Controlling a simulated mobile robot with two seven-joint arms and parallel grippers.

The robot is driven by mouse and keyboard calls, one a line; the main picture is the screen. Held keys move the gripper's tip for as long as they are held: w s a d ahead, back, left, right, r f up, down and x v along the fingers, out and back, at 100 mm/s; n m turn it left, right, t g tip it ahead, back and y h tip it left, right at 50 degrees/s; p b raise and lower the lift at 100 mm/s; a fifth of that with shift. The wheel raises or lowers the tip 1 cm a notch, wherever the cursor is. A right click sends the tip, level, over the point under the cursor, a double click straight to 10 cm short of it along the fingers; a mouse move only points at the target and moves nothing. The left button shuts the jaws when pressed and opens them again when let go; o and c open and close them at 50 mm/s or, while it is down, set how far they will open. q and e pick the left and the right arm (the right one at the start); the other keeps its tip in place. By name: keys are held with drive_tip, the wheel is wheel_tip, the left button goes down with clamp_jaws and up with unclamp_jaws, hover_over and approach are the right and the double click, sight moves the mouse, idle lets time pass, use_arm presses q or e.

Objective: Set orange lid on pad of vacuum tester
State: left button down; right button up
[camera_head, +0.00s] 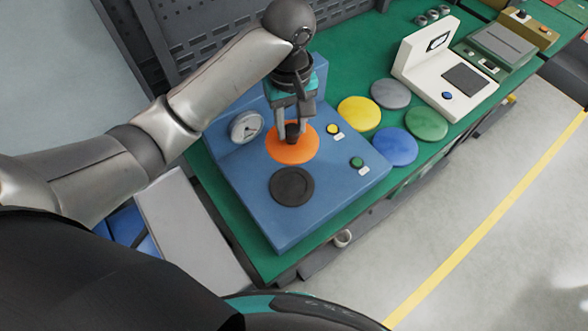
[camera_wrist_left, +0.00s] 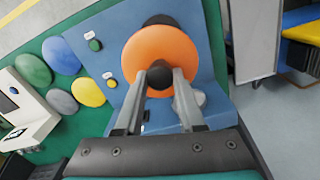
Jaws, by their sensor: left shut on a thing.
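The orange lid (camera_head: 284,150) is a round disc with a dark knob on top. My left gripper (camera_head: 292,132) is shut on that knob and holds the lid over the blue vacuum tester (camera_head: 262,222). In the left wrist view, the lid (camera_wrist_left: 146,50) fills the upper middle and the left gripper's fingers (camera_wrist_left: 160,76) close on its knob. The tester's round black pad (camera_head: 291,187) lies in front of the lid in the head view. In the wrist view, the lid hides most of the pad (camera_wrist_left: 160,20). The gap beneath the lid is hard to judge. My right gripper is not in view.
The tester carries a gauge (camera_head: 246,126), a yellow button (camera_head: 333,128) and a green button (camera_head: 357,162). Yellow (camera_head: 359,113), grey (camera_head: 390,93), blue (camera_head: 395,146) and green (camera_head: 426,124) lids lie on the green bench. A white device (camera_head: 412,60) stands behind them.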

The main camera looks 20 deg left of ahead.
use_arm(q)
wheel_tip(320, 180, down, 19)
drive_tip(key=b, duration=0.3)
drive_tip(key=shift+s+r, duration=0.1)
drive_tip(key=shift+f, duration=0.3)
drive_tip(key=shift+f, duration=0.1)
drive_tip(key=c, duration=0.5)
unclamp_jaws()
drive_tip(key=shift+f, duration=0.1)
wheel_tip(320, 180, up, 12)
drive_tip(key=shift+a+r+p, duration=0.1)
drive_tip(key=shift+r+p, duration=0.05)
drive_tip(key=shift+p, duration=0.95)
